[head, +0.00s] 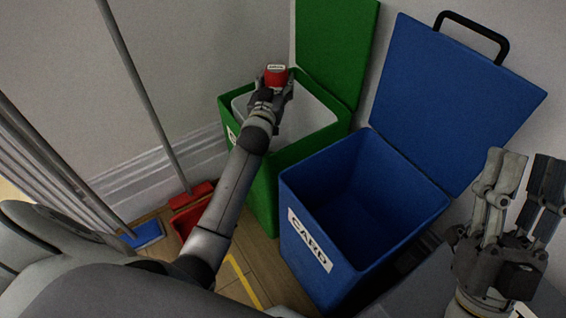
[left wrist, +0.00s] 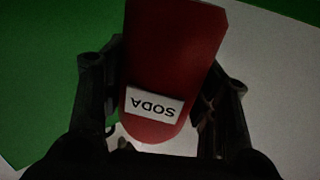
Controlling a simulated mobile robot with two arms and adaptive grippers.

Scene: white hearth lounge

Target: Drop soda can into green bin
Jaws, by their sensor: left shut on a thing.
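The soda can (head: 276,76) is red with a white label. My left gripper (head: 272,92) is shut on it and holds it over the open green bin (head: 262,190). In the left wrist view the can (left wrist: 172,50) sits between the two dark fingers (left wrist: 165,100), with its SODA label upside down. The green bin has a pale liner, and its green lid (head: 335,45) stands raised at the back. My right gripper (head: 520,200) is at the right edge of the head view, with its fingers apart and nothing between them.
An open blue bin (head: 300,185) labelled CARD stands right of the green bin, with its blue lid (head: 440,90) raised; its inside looks empty. A red dustpan (head: 190,208) and a blue broom head (head: 143,233) are on the floor at left. A wall is behind.

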